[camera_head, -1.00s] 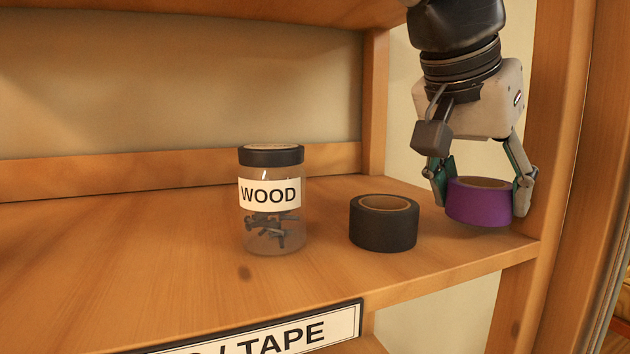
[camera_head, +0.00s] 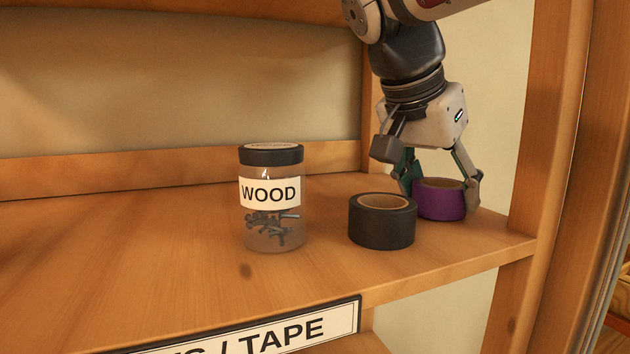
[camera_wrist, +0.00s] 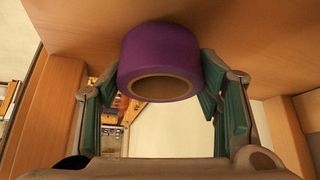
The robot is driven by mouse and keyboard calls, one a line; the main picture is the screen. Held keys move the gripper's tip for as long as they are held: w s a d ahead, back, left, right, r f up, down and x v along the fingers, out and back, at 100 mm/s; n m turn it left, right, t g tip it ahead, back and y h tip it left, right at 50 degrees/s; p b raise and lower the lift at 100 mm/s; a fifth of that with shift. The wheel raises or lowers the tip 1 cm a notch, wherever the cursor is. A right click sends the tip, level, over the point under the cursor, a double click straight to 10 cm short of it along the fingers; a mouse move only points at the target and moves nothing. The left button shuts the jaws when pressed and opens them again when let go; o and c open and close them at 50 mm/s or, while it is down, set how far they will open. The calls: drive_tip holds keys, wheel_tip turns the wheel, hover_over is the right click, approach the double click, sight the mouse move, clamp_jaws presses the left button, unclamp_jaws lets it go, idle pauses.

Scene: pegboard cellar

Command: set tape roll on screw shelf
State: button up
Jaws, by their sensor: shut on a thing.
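A purple tape roll (camera_head: 439,200) is between the fingers of my gripper (camera_head: 440,190), which is shut on it. It is at the right end of the wooden shelf (camera_head: 330,285), just behind and right of a black tape roll (camera_head: 382,222). It looks level and at or very near the shelf board; I cannot tell if it touches. In the wrist view the purple roll (camera_wrist: 160,55) sits between the green finger pads (camera_wrist: 165,85), its open core facing the camera. The black roll partly hides it in the head view.
A clear jar (camera_head: 271,198) with a black lid, labelled WOOD, holds dark screws left of the black roll. A label ending in "/ TAPE" (camera_head: 260,330) is on the shelf's front edge. A wooden post (camera_head: 548,150) stands at right. The shelf's left part is clear.

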sight(381, 196)
drive_tip(key=o, duration=1.2)
drive_tip(key=shift+f, duration=0.1)
drive_tip(key=shift+r, duration=0.2)
drive_tip(key=s+a, duration=0.2)
drive_tip(key=a, duration=0.1)
drive_tip(key=s+a+b, duration=0.1)
drive_tip(key=s+a, duration=0.2)
drive_tip(key=s+a+r, duration=0.1)
drive_tip(key=s+a, duration=0.1)
drive_tip(key=a, duration=0.2)
drive_tip(key=shift+s+a, duration=0.1)
drive_tip(key=shift+s, duration=0.15)
drive_tip(key=shift+w, duration=0.1)
